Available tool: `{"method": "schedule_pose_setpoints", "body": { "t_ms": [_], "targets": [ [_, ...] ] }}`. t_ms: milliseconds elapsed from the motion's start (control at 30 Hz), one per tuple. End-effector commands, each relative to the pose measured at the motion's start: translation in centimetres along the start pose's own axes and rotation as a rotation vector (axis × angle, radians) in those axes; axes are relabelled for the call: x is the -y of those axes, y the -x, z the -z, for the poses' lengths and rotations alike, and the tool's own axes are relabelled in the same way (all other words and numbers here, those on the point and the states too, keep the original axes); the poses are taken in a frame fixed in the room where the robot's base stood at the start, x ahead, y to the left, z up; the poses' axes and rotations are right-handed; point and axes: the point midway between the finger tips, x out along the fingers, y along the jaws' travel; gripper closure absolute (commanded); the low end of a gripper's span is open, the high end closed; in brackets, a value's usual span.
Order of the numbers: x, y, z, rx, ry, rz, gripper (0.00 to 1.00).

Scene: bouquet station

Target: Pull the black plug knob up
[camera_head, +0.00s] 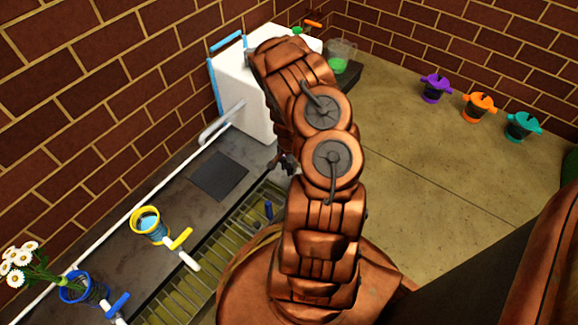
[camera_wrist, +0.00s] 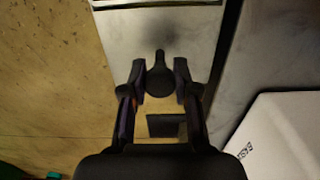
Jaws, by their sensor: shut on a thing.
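The black plug knob (camera_wrist: 160,80) shows in the wrist view as a dark round piece with a narrow stem pointing up the picture. My gripper (camera_wrist: 160,79) has one finger on each side of it and is shut on it. The knob is over a pale grey surface; I cannot tell whether it has lifted. In the head view my gripper (camera_head: 288,164) is a small dark shape mostly hidden behind my copper arm, and the knob is hidden there.
A white machine (camera_head: 240,95) with a blue handle stands at the back. A yellow-rimmed vessel (camera_head: 148,222) and a blue-rimmed one (camera_head: 75,290) near daisies (camera_head: 20,262) stand at left. Purple (camera_head: 435,88), orange (camera_head: 479,107) and teal (camera_head: 522,126) pots stand right. The floor between is clear.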

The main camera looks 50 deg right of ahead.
Motion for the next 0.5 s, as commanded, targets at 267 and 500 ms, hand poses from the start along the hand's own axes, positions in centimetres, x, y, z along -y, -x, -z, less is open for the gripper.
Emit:
{"method": "schedule_pose_setpoints", "body": {
  "t_ms": [267, 500],
  "targets": [
    [0.0, 0.8, 0.1, -0.003, -0.001, 0.001, 0.90],
    [0.0, 1.4, 0.1, -0.003, -0.001, 0.002, 0.90]
  ]
}}
